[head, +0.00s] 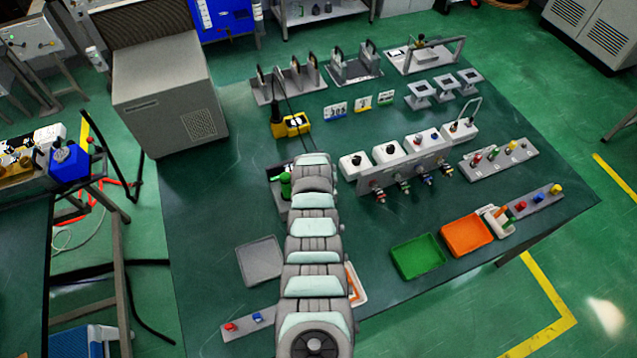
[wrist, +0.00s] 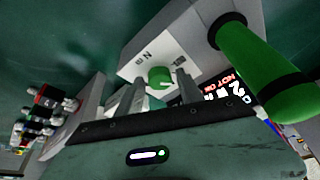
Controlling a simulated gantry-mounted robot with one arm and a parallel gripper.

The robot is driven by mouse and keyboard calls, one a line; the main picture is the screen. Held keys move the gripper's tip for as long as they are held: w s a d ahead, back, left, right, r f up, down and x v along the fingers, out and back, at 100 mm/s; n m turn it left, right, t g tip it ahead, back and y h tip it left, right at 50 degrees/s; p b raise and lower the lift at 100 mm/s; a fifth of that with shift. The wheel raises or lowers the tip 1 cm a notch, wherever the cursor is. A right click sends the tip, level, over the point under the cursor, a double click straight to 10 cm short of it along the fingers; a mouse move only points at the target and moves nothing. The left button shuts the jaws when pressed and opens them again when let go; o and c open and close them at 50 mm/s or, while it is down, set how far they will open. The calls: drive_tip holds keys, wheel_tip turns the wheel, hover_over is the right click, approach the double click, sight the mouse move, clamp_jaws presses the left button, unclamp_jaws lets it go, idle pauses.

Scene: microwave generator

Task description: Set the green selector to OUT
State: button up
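The green selector (wrist: 160,77) is a small round green knob on the face of a white box (wrist: 150,50) in the wrist view. Small dark marks flank it, too tilted and small to read, so I cannot tell its setting. My gripper (wrist: 158,88) is open. Its two grey fingers stand apart, one on each side of the knob in the picture; I cannot tell whether they touch it. In the head view my arm hides the selector and my gripper.
A thick green cylinder with a black band (wrist: 250,65) stands close at right; it shows beside my arm in the head view (head: 285,186). A dark display with red and white characters (wrist: 225,92) is nearby. A row of white boxes (head: 408,155) stands right of my arm.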

clamp_jaws()
drive_tip(key=shift+d, duration=0.1)
idle(0.4)
drive_tip(key=shift+d+n+y, duration=0.1)
drive_tip(key=shift+n+y, duration=0.4)
drive_tip(key=shift+n, duration=0.6)
drive_tip(key=shift+w+n+y+b, duration=0.1)
drive_tip(key=shift+n+y+b, duration=0.2)
drive_tip(key=shift+n+b, duration=0.45)
drive_tip(key=n+b, duration=0.1)
drive_tip(key=n+y+b, duration=0.1)
drive_tip(key=b, duration=0.1)
drive_tip(key=shift+f+n, duration=0.2)
drive_tip(key=shift+n, duration=0.15)
drive_tip(key=shift+r+n+b, duration=0.1)
drive_tip(key=shift+n+b, duration=0.5)
drive_tip(key=shift+b, duration=0.3)
drive_tip(key=shift+r+g, duration=0.1)
drive_tip(key=shift+g, duration=0.3)
